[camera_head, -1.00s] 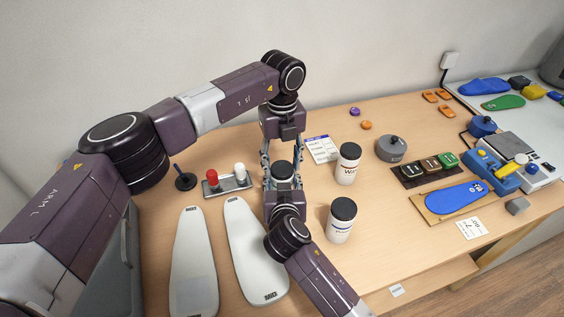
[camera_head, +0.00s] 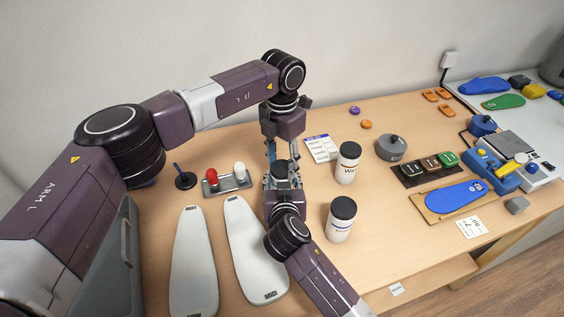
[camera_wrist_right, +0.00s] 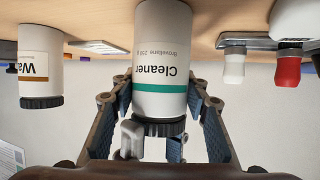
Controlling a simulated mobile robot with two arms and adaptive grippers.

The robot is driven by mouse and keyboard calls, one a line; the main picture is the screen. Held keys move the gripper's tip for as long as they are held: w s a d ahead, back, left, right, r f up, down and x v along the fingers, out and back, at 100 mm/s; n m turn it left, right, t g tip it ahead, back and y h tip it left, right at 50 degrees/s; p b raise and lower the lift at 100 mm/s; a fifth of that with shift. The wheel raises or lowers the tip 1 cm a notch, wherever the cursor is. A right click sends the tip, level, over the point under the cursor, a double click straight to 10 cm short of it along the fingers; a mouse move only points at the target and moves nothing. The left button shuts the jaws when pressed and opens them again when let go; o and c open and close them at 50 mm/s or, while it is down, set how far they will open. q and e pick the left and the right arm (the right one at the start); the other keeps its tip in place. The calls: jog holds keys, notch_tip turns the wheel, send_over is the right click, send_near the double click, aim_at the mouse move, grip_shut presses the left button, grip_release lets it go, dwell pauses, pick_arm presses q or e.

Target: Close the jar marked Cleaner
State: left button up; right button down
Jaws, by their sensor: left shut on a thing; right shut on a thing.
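The jar marked Cleaner (camera_wrist_right: 160,60) fills the middle of the right wrist view, which shows it upside down. It is white with a green band and a black ribbed lid (camera_wrist_right: 165,127) on its mouth. The lid (camera_head: 281,166) also shows in the head view; the jar's body is mostly hidden there. My right gripper (camera_head: 283,183) is shut on the jar from the front, one finger on each side. My left gripper (camera_head: 281,160) points down from above, shut on the lid. I cannot tell whether the lid is fully tight.
Two similar lidded white jars, one marked Wa... (camera_head: 348,165) and another (camera_head: 341,222), stand to the right. A metal tray (camera_head: 228,186) with red-topped and white-topped items is left. Two pale insole forms (camera_head: 195,265) (camera_head: 250,250) lie in front. A card (camera_head: 320,149) lies behind.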

pick_arm(q)
jog(key=shift+m, duration=1.2)
jog(key=o, duration=1.4)
notch_tip(320, 180, up, 12)
pick_arm(e)
jog(key=c, duration=1)
grip_release()
jog(key=shift+c, duration=0.2)
